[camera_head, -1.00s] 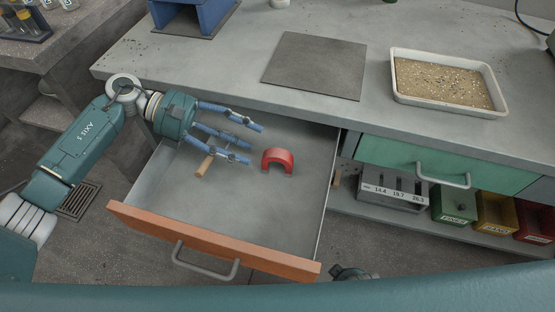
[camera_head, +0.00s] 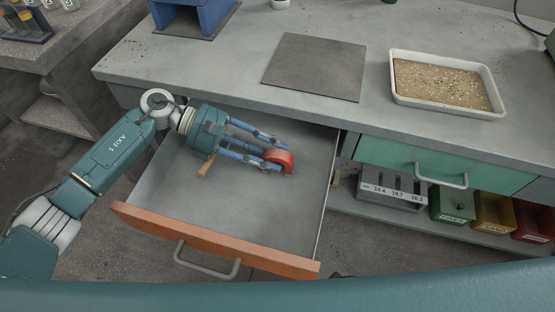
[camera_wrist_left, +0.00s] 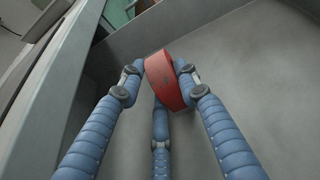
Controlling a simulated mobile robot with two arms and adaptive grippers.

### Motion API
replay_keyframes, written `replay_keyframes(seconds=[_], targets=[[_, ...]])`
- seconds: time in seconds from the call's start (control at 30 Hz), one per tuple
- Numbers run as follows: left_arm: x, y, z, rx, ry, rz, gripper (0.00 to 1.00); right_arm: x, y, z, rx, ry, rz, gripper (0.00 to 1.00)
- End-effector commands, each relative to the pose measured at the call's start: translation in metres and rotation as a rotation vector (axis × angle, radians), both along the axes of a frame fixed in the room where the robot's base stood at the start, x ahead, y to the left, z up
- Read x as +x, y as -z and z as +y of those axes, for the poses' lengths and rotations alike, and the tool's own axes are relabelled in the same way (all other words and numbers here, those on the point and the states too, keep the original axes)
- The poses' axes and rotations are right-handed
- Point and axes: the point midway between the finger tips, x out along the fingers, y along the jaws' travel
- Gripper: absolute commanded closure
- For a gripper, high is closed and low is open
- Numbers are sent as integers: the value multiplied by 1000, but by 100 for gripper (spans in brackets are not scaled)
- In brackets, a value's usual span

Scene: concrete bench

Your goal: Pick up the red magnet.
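The red magnet (camera_head: 284,157), a thick horseshoe arch, is in the open grey drawer (camera_head: 235,215), toward its right side. My left gripper (camera_head: 282,157) reaches in from the left, its blue jointed fingers drawn in around the magnet. In the left wrist view the magnet (camera_wrist_left: 162,80) sits between the fingertips of my left gripper (camera_wrist_left: 160,75). One finger meets it on each side and the third lies below; part of the magnet is hidden behind the fingers. I cannot tell whether it is off the drawer floor. My right gripper is not in view.
A small wooden piece (camera_head: 206,166) lies in the drawer under the left hand. The drawer's orange front (camera_head: 215,241) and side walls surround the hand. The bench top (camera_head: 225,65) above holds a dark mat (camera_head: 315,68) and a tray of grit (camera_head: 399,98).

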Motion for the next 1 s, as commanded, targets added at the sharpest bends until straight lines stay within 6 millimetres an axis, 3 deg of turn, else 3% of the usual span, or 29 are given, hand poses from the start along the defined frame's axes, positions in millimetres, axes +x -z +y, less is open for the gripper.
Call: replay_keyframes(seconds=[0.03,0.13,0.47,0.8,1.0], targets=[[0,0,0,0,0,0,83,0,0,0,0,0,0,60],[0,0,0,0,0,0,100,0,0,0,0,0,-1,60],[1,-7,0,-3,0,-3,100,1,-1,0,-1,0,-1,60],[1,-69,1,-3,1,-7,100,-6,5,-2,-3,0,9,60],[1,-96,0,-3,1,-4,100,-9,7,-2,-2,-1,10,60]])
